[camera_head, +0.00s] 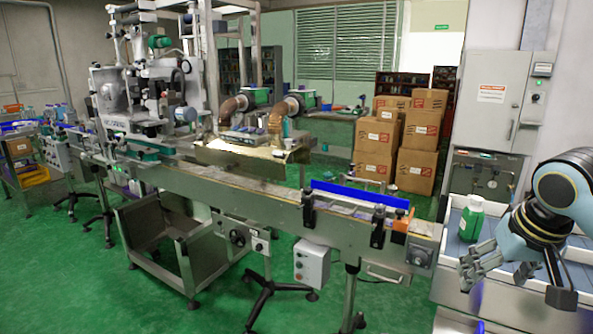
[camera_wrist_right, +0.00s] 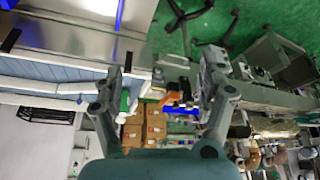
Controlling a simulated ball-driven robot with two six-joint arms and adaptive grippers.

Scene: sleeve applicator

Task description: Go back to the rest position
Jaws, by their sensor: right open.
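My right gripper (camera_head: 468,272) is at the right of the head view, its fingers pointing left, over the near part of the blue-grey surface. In the right wrist view its two fingers (camera_wrist_right: 163,82) are spread apart, with nothing held between them. A green bottle with a white cap (camera_head: 471,218) stands upright on that surface, just behind the gripper in the head view and apart from it as far as I can tell. My left gripper is not in view.
A long conveyor (camera_head: 270,204) with a blue guide rail (camera_head: 360,194) runs toward the right, ending left of my gripper. The blue-grey surface (camera_head: 455,250) lies below my arm. Stacked cardboard boxes (camera_head: 378,148) and a grey cabinet (camera_head: 493,98) stand behind. Green floor (camera_head: 215,310) is open in front.

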